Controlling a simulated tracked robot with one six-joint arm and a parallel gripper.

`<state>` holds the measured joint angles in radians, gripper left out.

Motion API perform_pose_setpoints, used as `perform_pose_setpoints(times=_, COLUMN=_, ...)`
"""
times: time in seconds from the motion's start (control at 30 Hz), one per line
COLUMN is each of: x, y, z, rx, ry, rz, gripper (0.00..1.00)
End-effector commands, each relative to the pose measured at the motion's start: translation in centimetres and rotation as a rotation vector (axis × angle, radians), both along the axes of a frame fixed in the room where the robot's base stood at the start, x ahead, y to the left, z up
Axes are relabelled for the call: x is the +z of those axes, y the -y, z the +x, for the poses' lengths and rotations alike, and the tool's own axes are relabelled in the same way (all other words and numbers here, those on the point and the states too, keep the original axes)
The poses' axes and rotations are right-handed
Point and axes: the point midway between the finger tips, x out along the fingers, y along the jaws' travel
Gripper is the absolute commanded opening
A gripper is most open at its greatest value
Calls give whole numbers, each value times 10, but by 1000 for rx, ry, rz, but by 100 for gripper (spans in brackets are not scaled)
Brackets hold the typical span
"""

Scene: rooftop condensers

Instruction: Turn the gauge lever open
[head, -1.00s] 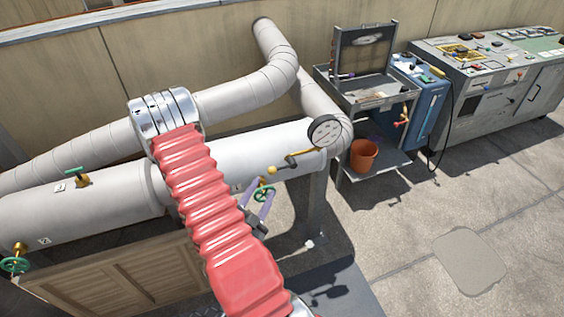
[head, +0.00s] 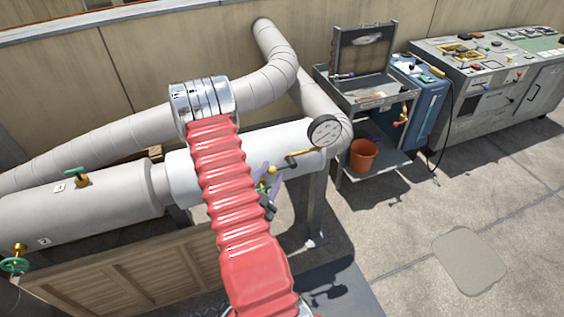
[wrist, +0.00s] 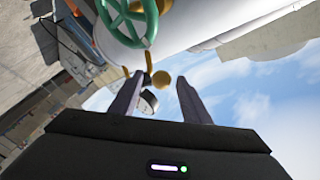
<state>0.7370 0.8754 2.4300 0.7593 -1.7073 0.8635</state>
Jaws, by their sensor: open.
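The round white gauge (head: 324,131) sits at the right end of the white pipe. Its lever (head: 291,158) runs left from it along the pipe to a yellow ball knob (head: 271,171). In the wrist view the knob (wrist: 161,78) shows between my fingertips, with the gauge (wrist: 148,101) beyond it. My gripper (wrist: 157,80) is open; I cannot tell whether either finger touches the knob. In the head view my gripper (head: 268,182) is beside the knob, partly hidden by my red arm. A green handwheel (wrist: 128,20) is close by at the top of the wrist view.
Other green-handled valves, marked 3 (head: 77,178) and 2 (head: 17,262), sit along the pipe to the left. A grey cart (head: 375,175) with an orange bucket (head: 363,155) stands right of the gauge. Open floor lies at the lower right.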

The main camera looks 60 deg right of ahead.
Motion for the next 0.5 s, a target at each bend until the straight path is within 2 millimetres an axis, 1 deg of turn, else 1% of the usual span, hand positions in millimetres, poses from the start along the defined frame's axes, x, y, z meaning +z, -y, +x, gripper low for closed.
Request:
perform_pose_setpoints(times=0.03, x=1, y=8, z=0, rx=-3, ry=3, rz=-3, gripper=43)
perform_pose_setpoints(times=0.1, x=1, y=19, z=1, rx=-3, ry=2, rz=-1, gripper=43)
perform_pose_setpoints(times=0.3, x=0, y=47, z=3, rx=-1, ry=2, rz=-1, gripper=43)
perform_pose_setpoints(times=0.4, x=1, y=56, z=5, rx=-1, ry=1, rz=-2, gripper=43)
perform_pose_setpoints(times=0.5, x=0, y=61, z=5, rx=0, ry=-1, rz=0, gripper=43)
